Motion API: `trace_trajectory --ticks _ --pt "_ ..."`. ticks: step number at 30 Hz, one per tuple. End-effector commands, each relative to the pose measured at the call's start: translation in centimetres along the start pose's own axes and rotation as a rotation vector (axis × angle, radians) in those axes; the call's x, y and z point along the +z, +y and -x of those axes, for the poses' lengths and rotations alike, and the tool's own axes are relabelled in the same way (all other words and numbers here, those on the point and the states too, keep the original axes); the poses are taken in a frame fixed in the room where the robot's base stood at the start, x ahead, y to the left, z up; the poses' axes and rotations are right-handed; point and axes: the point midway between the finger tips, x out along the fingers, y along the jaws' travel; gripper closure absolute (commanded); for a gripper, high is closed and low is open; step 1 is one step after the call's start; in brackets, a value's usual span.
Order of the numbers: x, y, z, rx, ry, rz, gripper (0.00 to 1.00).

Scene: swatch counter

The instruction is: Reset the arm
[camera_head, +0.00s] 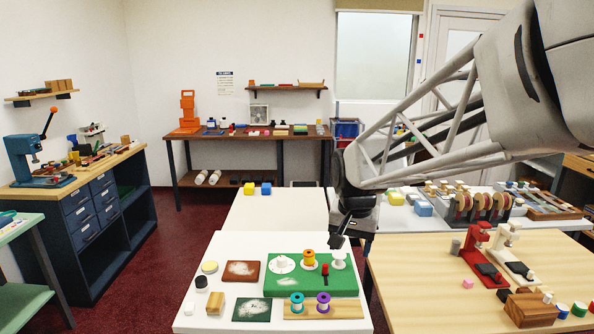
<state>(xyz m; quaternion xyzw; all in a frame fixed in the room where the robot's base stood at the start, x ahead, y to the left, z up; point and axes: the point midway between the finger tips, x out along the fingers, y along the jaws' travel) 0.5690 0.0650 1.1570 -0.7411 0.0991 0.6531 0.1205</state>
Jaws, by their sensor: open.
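My arm comes in from the upper right over the counters. My gripper (337,241) hangs at its end, pointing down, above the back right part of the white table (209,247). Its jaws are open and I see nothing between them. Below and in front of it lies a green board (340,286) bearing white spools, an orange spool (309,258) and a small red piece (325,271). The gripper looks above these, apart from them; the exact height is hard to tell.
A wooden strip (348,309) with teal and purple spools lies at the front. Brown and green swatches (252,309) are at left. A wooden table (415,285) with red and white devices (472,250) stands right. Behind, a pale table (280,212) is mostly clear.

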Motion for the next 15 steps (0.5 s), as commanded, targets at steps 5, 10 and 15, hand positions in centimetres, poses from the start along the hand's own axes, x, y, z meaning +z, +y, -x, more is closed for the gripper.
trace_trajectory --ticks 5,10,15 --pt "4.0 3.2 1.5 -0.004 0.021 0.052 0.35" --pt "7.8 6.0 2.3 -0.006 0.040 0.103 0.35" --pt "11.7 8.6 2.6 -0.006 0.058 0.154 0.35"
